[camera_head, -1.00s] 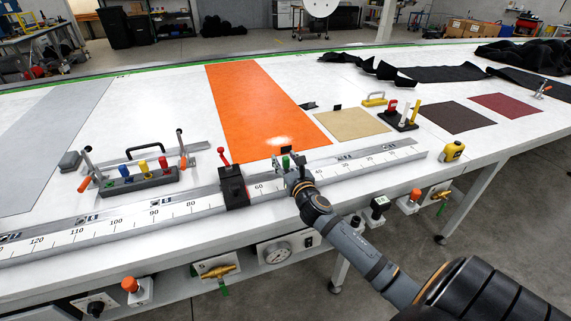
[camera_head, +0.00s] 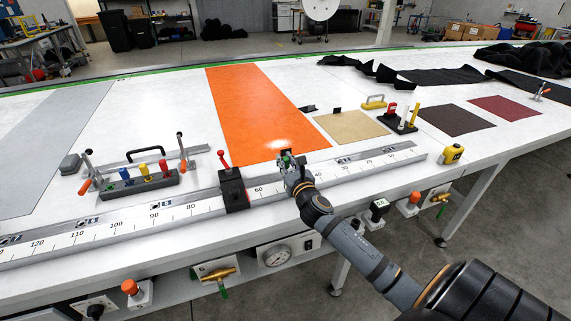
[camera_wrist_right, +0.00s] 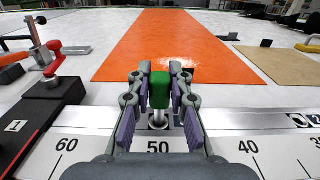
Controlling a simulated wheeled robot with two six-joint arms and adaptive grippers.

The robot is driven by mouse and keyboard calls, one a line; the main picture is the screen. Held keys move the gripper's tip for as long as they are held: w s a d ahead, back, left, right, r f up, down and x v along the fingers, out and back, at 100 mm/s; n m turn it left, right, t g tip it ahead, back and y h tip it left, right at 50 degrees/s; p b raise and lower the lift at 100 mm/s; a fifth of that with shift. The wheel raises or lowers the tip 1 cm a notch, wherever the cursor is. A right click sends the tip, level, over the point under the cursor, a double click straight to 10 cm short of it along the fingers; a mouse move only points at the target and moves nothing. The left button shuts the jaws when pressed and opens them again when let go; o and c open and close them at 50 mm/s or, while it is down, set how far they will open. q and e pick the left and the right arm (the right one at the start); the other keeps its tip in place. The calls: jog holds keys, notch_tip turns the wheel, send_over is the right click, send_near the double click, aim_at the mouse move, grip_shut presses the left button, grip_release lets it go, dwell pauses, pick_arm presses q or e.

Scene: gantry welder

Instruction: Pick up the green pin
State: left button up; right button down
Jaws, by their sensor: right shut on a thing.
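The green pin (camera_head: 286,154) stands at the long metal ruler rail (camera_head: 330,172). In the right wrist view, the green head of the pin (camera_wrist_right: 159,93) sits between the fingertips, with its metal shank (camera_wrist_right: 157,118) below, over a round hole near the 50 mark. I cannot tell whether the shank is still in the hole. My right gripper (camera_head: 287,160) is shut on the green head, and its fingers partly hide the pin in the head view. My left gripper is not in view.
A black block with a red lever (camera_head: 232,187) sits on the rail just left of the gripper. A rack of coloured-handled tools (camera_head: 140,184) lies further left. An orange sheet (camera_head: 260,110) lies behind the rail, with bare white table around it.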

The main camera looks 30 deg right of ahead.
jog(key=s+a+r+p, duration=0.4)
jog(key=s+a+r, duration=0.2)
jog(key=s+r, duration=0.6)
jog(key=shift+s+a, duration=0.15)
jog(key=shift+a, duration=0.25)
